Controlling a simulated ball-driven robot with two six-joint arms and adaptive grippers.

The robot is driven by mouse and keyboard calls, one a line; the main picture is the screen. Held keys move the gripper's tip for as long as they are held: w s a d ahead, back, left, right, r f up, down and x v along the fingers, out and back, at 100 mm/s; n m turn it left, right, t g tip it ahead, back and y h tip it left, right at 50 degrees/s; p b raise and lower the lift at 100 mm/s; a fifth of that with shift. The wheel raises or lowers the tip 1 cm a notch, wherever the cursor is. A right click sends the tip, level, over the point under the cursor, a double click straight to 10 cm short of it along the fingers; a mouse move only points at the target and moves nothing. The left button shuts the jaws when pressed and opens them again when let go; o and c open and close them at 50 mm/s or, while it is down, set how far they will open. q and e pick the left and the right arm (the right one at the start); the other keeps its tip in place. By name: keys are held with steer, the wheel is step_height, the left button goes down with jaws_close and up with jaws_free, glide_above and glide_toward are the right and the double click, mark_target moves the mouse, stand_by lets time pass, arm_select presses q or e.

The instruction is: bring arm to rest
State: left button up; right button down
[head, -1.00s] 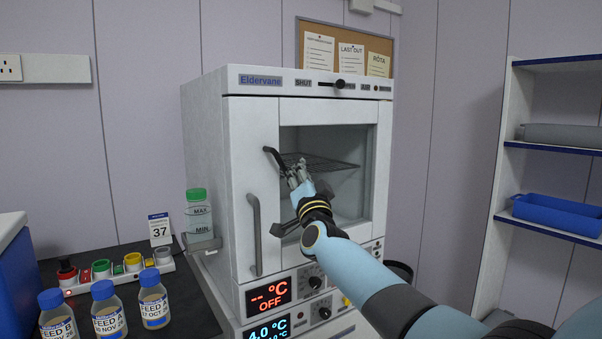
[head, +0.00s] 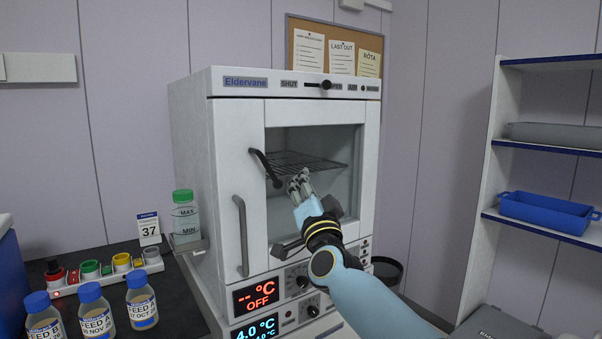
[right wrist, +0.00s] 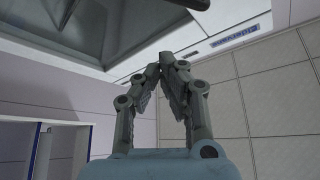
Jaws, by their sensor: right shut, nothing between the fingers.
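My right gripper (head: 298,182) is in front of the glass door of the white Eldervane oven (head: 190,130). Its fingers are shut with nothing between them, and the fingertips also meet in the right wrist view (right wrist: 168,62). A dark lever-like handle (head: 264,166) on the oven front is just left of the fingertips in the head view; the gripper does not hold it. Through the window a wire shelf (head: 308,163) shows inside the chamber. My left gripper is in neither view.
A green-capped bottle (head: 186,220) sits by the oven's left side. A shelf unit (head: 488,180) with a blue tray (head: 548,212) stands at the right. The wall between oven and shelves is clear.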

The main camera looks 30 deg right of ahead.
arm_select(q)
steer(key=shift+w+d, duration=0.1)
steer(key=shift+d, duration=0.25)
arm_select(e)
steer(key=shift+s+a+f, duration=0.1)
steer(key=shift+s+f, duration=0.05)
steer(key=shift+s, duration=0.4)
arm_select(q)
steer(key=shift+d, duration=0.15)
